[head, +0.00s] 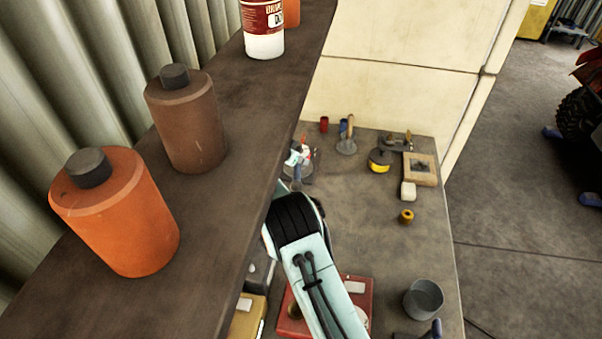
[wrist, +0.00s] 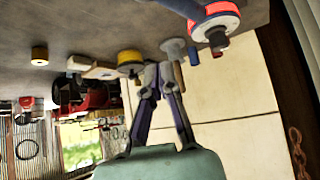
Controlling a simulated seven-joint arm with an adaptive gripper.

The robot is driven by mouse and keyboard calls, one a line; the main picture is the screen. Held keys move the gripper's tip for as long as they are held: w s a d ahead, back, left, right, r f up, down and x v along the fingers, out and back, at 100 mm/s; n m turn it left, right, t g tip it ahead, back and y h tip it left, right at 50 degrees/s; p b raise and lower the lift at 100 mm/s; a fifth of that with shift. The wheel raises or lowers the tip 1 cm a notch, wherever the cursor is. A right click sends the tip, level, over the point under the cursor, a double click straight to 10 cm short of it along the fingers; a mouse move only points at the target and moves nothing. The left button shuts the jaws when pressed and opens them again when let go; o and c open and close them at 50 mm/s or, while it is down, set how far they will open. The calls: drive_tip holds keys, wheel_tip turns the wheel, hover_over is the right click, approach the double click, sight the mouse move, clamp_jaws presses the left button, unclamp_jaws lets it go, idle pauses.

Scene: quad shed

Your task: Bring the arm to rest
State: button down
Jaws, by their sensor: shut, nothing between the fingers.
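My gripper (wrist: 159,72) is shut and empty in the wrist view, its two purple-grey fingers meeting near the tips. In the head view my pale arm rises from the bottom edge over the workbench (head: 375,235), close beside the dark shelf (head: 225,215). The gripper end is hard to make out there. The wrist view is turned over, with the bench top (wrist: 110,25) along its upper part. The fingertips appear in front of a yellow-rimmed disc (wrist: 130,58) and a grey disc (wrist: 174,46); I cannot tell the gap.
The shelf holds an orange canister (head: 120,220), a brown canister (head: 188,125) and a white-and-red bottle (head: 263,30). On the bench are a wooden frame (head: 420,182), a yellow roll (head: 406,216), a grey cup (head: 423,299) and a red box (head: 291,318). The bench's middle right is mostly clear.

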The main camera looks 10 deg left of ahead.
drive_tip(key=w+d+r+m+g+h, duration=0.15)
drive_tip(key=d+r, duration=0.25)
drive_tip(key=d, duration=0.5)
drive_tip(key=w+d+r+m+h, duration=0.1)
drive_tip(key=d+r+m+h, duration=0.2)
drive_tip(key=d, duration=0.5)
drive_tip(key=s+d+r+g+y, duration=0.1)
drive_tip(key=s+d+r+y, duration=0.2)
drive_tip(key=s+d+r, duration=0.1)
drive_tip(key=s+d+r+n+g+y, duration=0.1)
drive_tip(key=s+r+n+y, duration=0.1)
drive_tip(key=s, duration=0.7)
drive_tip(key=s+d+r+n+g+y, duration=0.1)
drive_tip(key=s+r+n+g+y, duration=0.15)
drive_tip(key=s, duration=0.75)
drive_tip(key=s+a+f+n+g, duration=0.1)
drive_tip(key=s+f+n, duration=0.1)
drive_tip(key=s, duration=0.9)
drive_tip(key=s+a+f+n+y, duration=0.1)
drive_tip(key=s+n, duration=0.3)
drive_tip(key=s, duration=0.7)
drive_tip(key=shift+s+a+f+g+y, duration=0.25)
drive_tip(key=shift+a+f+g+y, duration=0.05)
drive_tip(key=shift+a+f+g, duration=0.15)
